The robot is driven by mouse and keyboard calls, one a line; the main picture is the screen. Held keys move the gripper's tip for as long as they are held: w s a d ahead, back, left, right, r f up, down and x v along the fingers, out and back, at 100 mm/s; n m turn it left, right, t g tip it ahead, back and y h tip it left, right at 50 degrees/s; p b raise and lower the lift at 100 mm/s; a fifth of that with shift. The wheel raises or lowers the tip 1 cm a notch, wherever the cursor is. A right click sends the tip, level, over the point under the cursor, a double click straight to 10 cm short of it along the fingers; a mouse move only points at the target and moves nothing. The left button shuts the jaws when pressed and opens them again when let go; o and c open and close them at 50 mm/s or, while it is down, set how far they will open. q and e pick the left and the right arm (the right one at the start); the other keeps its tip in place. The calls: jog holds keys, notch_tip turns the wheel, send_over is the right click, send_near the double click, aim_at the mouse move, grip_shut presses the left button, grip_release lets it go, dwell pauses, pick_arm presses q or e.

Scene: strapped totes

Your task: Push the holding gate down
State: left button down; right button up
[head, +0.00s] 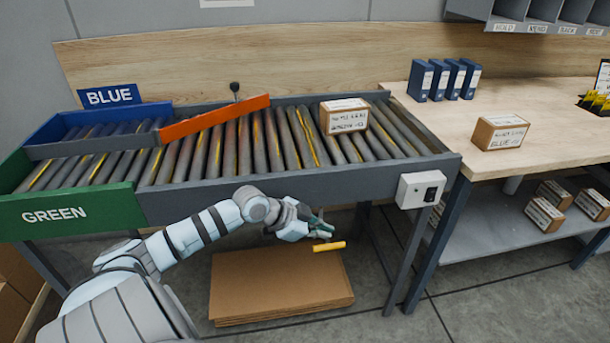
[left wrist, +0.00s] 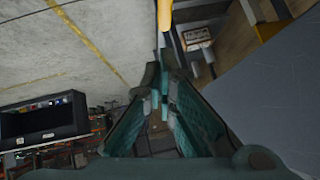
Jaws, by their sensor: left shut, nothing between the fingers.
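A short yellow bar (head: 329,246) shows just beyond the fingertips of my left gripper (head: 318,228), below the conveyor's front rail. In the left wrist view a yellow bar (left wrist: 165,14) lies just past the fingertips (left wrist: 160,92). I cannot tell whether it touches them, or whether it is the holding gate. My left gripper is shut and empty. An orange bar (head: 215,117) lies slantwise across the roller conveyor (head: 300,186), with a dark knob (head: 235,87) by it. A labelled carton (head: 345,117) sits on the rollers right of the orange bar. My right gripper is out of view.
A blue-signed lane (head: 109,95) and a green-signed side (head: 70,212) are at the conveyor's left end. A switch box (head: 421,190) is on its front right corner. Flat cardboard (head: 280,283) lies below. A wooden bench (head: 500,90) with another carton (head: 500,132) stands right.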

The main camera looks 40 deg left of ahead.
pick_arm(q)
jog(key=p+v, duration=0.3)
jog(key=v, duration=0.3)
jog(key=shift+s+r+p, duration=0.2)
jog(key=shift+s+p, duration=0.05)
jog(key=shift+p, duration=0.15)
jog(key=shift+a+f, duration=0.15)
jog(key=shift+a, duration=0.05)
